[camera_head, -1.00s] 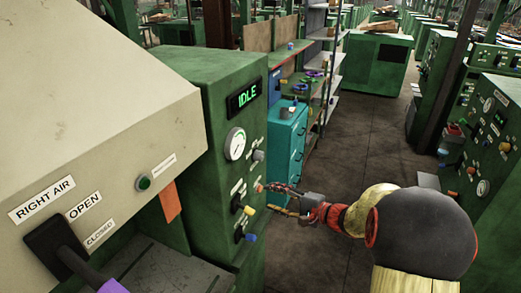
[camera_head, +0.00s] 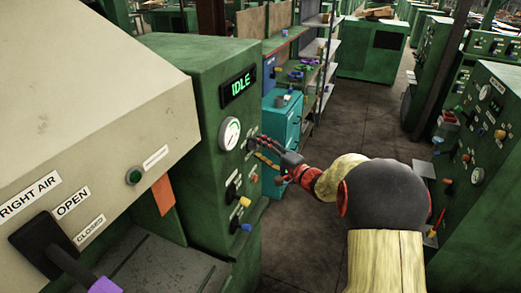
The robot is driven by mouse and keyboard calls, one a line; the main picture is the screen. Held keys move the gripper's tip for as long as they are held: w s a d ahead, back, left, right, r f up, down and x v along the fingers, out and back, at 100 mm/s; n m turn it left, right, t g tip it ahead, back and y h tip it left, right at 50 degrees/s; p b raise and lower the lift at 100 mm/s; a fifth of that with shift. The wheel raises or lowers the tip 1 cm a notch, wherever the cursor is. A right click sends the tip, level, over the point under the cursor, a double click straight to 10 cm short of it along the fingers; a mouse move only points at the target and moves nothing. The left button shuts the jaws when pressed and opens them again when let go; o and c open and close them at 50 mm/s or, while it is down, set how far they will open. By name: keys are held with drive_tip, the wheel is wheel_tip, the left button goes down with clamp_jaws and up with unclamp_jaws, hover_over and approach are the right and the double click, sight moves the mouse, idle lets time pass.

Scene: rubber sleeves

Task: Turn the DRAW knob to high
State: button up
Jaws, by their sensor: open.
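The green control panel (camera_head: 205,185) stands left of centre, with a green IDLE display (camera_head: 239,87) and a round white gauge (camera_head: 231,133). A grey knob (camera_head: 251,144) sits right of the gauge. Below are a small orange-red button (camera_head: 254,179), a yellow-tipped control (camera_head: 244,201) and a blue-tipped control (camera_head: 246,227). The labels are too small to read, so I cannot tell which is DRAW. My gripper (camera_head: 261,151) is open, its fingertips close to the grey knob; I cannot tell whether they touch it. Nothing shows between the fingers.
A teal cabinet (camera_head: 282,130) stands just behind my gripper. Another green panel (camera_head: 480,200) is at right. The aisle floor (camera_head: 350,130) between is clear.

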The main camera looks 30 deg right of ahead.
drive_tip(key=shift+w, duration=0.15)
drive_tip(key=shift+c, duration=0.8)
drive_tip(key=shift+a, duration=0.1)
drive_tip(key=c, duration=1)
